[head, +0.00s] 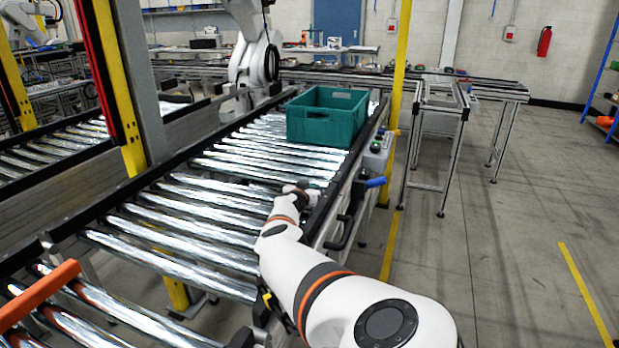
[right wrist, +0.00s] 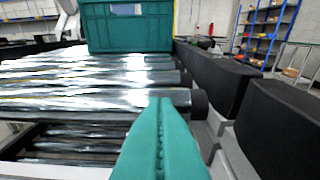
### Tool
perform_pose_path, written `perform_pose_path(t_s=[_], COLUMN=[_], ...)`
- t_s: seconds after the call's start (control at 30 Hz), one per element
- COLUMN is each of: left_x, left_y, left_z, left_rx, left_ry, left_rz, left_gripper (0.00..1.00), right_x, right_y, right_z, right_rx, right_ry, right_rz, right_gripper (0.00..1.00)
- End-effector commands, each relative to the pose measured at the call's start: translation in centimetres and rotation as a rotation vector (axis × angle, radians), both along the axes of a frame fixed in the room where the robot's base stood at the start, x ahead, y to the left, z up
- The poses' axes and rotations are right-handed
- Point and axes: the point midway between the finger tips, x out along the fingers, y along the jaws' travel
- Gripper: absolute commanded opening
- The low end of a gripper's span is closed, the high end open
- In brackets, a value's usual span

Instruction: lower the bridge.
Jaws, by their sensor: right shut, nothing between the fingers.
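The roller conveyor (head: 180,232) runs from the lower left towards the back. I cannot tell for sure which section is the bridge, or whether it is raised. An open break separates the middle rollers from the nearest rollers (head: 85,325) at the lower left. My right gripper (head: 308,190) is over the conveyor's right edge, short of the teal crate. In the right wrist view its teal fingers (right wrist: 160,140) are closed together and empty, with roller ends just ahead. A blue handle (head: 376,182) sticks out beside the right rail, right of the gripper. My left gripper is out of view.
The teal crate (head: 328,116) stands on the far rollers and also shows in the right wrist view (right wrist: 128,26). A yellow post (head: 400,75) rises beside the right rail. An orange bar (head: 38,296) crosses the lower left. The floor (head: 500,260) at right is clear.

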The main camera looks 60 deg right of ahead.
Motion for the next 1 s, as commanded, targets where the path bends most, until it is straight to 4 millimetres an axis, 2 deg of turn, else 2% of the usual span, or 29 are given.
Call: perform_pose_path(t_s=[0.03, 0.13, 0.43, 0.47, 0.6, 0.77, 1.0], left_x=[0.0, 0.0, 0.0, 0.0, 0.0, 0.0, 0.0], left_y=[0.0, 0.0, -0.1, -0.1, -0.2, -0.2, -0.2], left_z=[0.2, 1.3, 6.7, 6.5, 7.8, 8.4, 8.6], left_rx=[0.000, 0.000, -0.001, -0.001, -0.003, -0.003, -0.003], left_ry=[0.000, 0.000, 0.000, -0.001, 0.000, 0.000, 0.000], left_rz=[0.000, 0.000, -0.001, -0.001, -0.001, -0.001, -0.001], left_gripper=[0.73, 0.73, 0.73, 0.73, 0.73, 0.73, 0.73], right_x=[0.4, 0.4, 0.3, 0.3, 0.0, -0.2, -0.5], right_y=[0.6, 0.7, 1.2, 1.8, 3.6, 5.9, 9.0], right_z=[-0.7, 0.2, 5.3, 4.9, 5.6, 6.2, 7.1], right_rx=[0.015, 0.014, 0.000, 0.001, -0.002, -0.003, -0.004], right_ry=[-0.003, -0.001, -0.002, -0.002, -0.001, -0.003, -0.004], right_rz=[0.010, 0.012, 0.010, 0.009, 0.007, 0.006, 0.006], right_gripper=[0.00, 0.00, 0.00, 0.00, 0.00, 0.00, 0.00])
